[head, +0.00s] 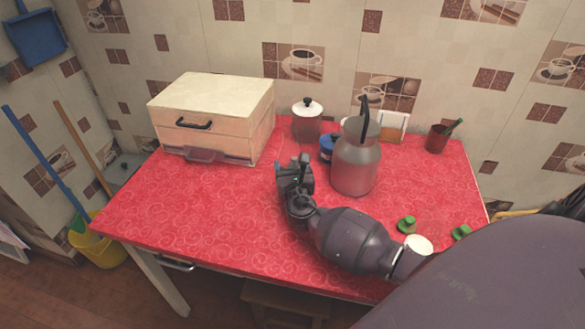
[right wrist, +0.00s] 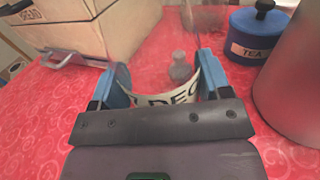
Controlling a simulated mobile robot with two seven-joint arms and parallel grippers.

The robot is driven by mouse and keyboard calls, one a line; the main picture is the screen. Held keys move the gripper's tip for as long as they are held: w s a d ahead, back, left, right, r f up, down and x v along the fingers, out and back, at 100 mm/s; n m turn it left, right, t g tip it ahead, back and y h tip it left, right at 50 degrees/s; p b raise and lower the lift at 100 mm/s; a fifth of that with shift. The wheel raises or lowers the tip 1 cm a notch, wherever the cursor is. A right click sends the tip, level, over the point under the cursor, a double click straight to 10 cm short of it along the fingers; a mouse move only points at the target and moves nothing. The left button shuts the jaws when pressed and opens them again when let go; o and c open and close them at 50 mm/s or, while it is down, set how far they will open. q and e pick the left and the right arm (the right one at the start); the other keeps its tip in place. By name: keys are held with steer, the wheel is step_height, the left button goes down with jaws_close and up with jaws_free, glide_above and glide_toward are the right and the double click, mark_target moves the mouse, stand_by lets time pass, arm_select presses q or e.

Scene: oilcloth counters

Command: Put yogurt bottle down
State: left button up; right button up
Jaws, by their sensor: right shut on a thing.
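My right gripper (head: 293,166) is low over the middle of the red counter, in front of the lidded glass jar. In the right wrist view its blue fingers (right wrist: 163,85) are closed on the sides of a clear container with a white label (right wrist: 168,102) and dark letters, taken to be the yogurt bottle. A small grey knobbed shape (right wrist: 180,68) shows through or just beyond it. The bottle is mostly hidden by the gripper in the head view. Whether its base touches the counter cannot be told. My left gripper is not in view.
The red counter (head: 180,215) is clear at left and front. A bread box (head: 215,110) stands back left, a lidded glass jar (head: 307,128) behind. A blue tea canister (head: 326,147) and large grey can (head: 355,168) stand close right. Green-topped shakers (head: 406,224) are farther right.

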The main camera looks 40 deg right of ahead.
steer(key=shift+f, duration=0.4)
steer(key=shift+r, duration=0.25)
steer(key=shift+f, duration=0.25)
steer(key=o, duration=1.1)
